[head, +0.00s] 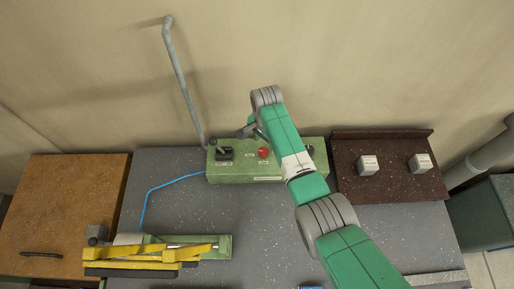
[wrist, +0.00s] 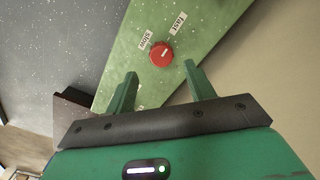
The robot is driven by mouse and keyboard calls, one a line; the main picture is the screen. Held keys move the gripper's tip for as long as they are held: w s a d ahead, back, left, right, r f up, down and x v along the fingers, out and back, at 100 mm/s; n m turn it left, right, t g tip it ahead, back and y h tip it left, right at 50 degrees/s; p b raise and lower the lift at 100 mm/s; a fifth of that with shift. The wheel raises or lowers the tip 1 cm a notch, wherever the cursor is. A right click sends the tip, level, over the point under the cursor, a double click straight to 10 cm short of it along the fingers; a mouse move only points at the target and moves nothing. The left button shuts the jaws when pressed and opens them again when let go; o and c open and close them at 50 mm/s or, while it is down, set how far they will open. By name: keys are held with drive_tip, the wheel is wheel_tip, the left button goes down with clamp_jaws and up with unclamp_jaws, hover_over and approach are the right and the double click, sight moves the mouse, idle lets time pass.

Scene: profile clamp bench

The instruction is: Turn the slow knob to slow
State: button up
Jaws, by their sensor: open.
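The slow knob (wrist: 161,54) is a round red knob with a short white mark, on a green panel (wrist: 125,65). White labels read "slow" (wrist: 144,40) and "fast" (wrist: 178,23) beside it. I cannot tell which label the mark points at. My gripper (wrist: 161,69) is open and empty, its two green fingers either side of the line to the knob, with the knob just beyond the fingertips. In the head view the knob (head: 264,152) sits mid-panel on the green control box (head: 240,178). My arm hides part of the box's right side.
A black lever switch (head: 224,153) is on the box's left, near a tall grey bent rod (head: 182,80). A dark red tray (head: 390,192) with two pale cubes stands right. A yellow and green clamp (head: 150,256) lies front left. The grey bench middle is clear.

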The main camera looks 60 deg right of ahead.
sight(263, 151)
wheel_tip(263, 151, down, 5)
drive_tip(key=shift+w+f+b, duration=0.1)
drive_tip(key=shift+b, duration=0.45)
drive_tip(key=c, duration=1)
